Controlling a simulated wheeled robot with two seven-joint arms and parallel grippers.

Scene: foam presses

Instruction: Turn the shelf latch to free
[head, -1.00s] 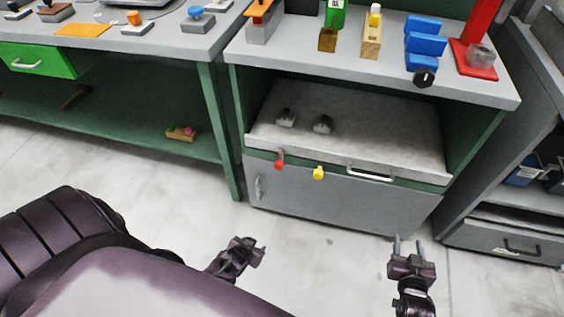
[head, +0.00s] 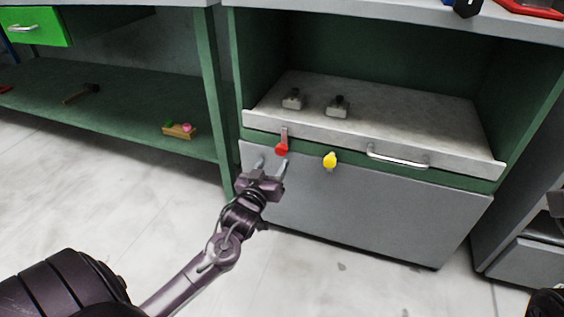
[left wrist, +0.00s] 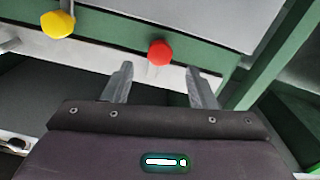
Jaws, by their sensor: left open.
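The shelf front of the grey cabinet carries two small latch-like levers. One has a red knob (head: 282,149) hanging at the lower end of a metal bar. The other has a yellow knob (head: 330,159), with a short stem showing below it. I cannot tell which is the shelf latch. My left gripper (head: 272,166) is open and empty, just below the red knob. In the left wrist view, the red knob (left wrist: 160,52) lies beyond and between the open fingertips, apart from them. The yellow knob (left wrist: 57,24) is off to the left there. My right gripper is not seen.
The pull-out shelf (head: 400,127) bears two small grey blocks (head: 338,106) and has a bar handle (head: 398,158) at its front right. A grey panel (head: 370,205) lies below. A green-framed bench (head: 130,110) stands left. Floor in front is clear.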

